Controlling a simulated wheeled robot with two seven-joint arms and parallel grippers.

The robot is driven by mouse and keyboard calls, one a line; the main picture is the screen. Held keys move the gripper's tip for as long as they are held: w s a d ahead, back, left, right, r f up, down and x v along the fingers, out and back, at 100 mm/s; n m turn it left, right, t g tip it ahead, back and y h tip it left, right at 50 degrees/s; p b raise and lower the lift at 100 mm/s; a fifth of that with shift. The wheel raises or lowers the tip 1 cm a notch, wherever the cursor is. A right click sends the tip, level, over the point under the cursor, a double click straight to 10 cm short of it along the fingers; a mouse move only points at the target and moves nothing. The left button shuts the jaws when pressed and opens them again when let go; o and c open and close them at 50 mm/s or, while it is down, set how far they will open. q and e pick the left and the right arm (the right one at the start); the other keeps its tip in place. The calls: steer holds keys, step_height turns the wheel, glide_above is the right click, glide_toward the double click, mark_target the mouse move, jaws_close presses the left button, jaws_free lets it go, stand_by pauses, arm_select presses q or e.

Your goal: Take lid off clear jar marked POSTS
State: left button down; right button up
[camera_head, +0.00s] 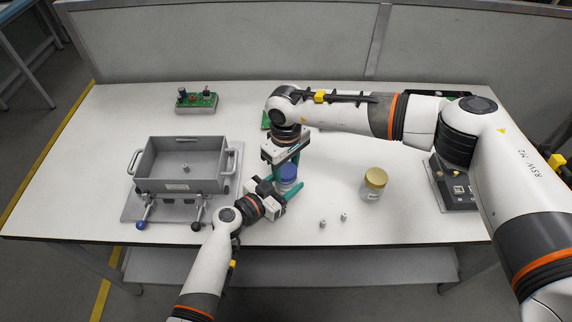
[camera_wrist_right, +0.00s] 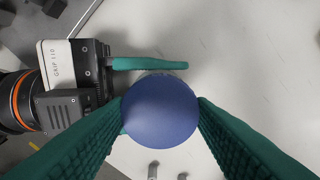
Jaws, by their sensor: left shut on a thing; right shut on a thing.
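A jar with a blue lid (camera_head: 288,172) stands on the table between my two grippers; its body is mostly hidden by green fingers. In the right wrist view the round blue lid (camera_wrist_right: 160,108) fills the middle. My right gripper (camera_head: 286,166) comes down from above, its two fingers shut on opposite sides of the lid. My left gripper (camera_head: 285,191) reaches in low from the front and is shut on the jar's body; one of its fingers shows beside the lid in the wrist view. I cannot read any label on the jar.
A jar with a gold lid (camera_head: 375,179) stands to the right. Two small metal parts (camera_head: 323,223) lie in front of it. A grey bin (camera_head: 181,185) on a plate is at left, a circuit board (camera_head: 197,102) behind it. A dark case (camera_head: 453,187) is at right.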

mark_target(286, 170)
steer(key=shift+r, duration=0.15)
stand_by(0.5)
steer(key=shift+r, duration=0.95)
steer(key=shift+r, duration=2.05)
arm_select(q)
steer(key=c, duration=0.5)
jaws_free()
steer(key=shift+a, duration=0.1)
arm_select(e)
steer(key=shift+f, duration=0.1)
